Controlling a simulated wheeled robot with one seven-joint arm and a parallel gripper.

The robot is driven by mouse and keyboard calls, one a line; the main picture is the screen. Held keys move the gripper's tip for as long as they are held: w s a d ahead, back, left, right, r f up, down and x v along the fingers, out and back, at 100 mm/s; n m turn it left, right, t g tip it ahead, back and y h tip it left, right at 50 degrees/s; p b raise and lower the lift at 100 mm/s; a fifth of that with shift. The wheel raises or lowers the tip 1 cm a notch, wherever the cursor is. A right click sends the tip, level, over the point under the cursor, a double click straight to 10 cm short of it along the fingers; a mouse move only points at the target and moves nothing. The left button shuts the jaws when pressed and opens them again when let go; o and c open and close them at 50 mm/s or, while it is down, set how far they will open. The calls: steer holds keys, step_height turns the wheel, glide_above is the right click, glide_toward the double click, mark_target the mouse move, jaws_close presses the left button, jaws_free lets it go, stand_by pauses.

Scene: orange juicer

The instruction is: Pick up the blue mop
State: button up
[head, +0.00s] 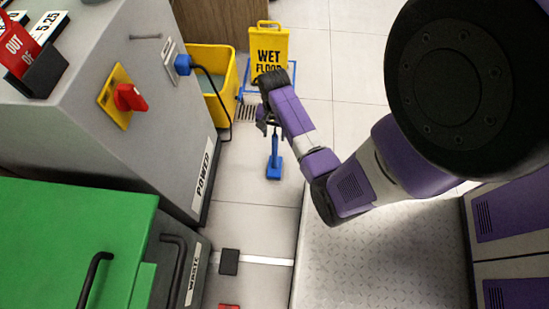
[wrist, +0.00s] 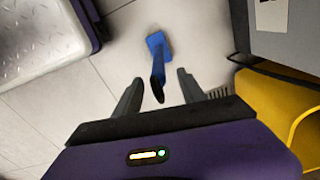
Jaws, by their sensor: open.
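The blue mop (head: 274,160) stands on the tiled floor, with a flat blue head at the bottom and a handle rising toward my gripper (head: 268,122). In the wrist view, the mop (wrist: 158,58) shows its blue head farther off and the dark end of its handle close by. My gripper (wrist: 160,90) is open, with one finger on each side of the handle's dark end. I cannot tell whether a finger touches it. In the head view, my wrist hides the upper part of the handle.
A yellow bucket (head: 222,110) and a yellow wet floor sign (head: 269,48) stand behind and beside the gripper. A grey machine (head: 170,110) with a blue plug and cable is at left. A raised metal platform (head: 390,250) is at front right. Open floor surrounds the mop head.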

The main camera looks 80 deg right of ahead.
mark_target(275, 140)
step_height(275, 140, down, 5)
steer(key=b, duration=0.2)
steer(key=shift+s+r+b, duration=0.15)
steer(key=shift+r+b, duration=0.05)
steer(key=shift+b, duration=0.1)
steer(key=shift+c, duration=0.2)
steer(key=shift+r, duration=0.1)
jaws_close()
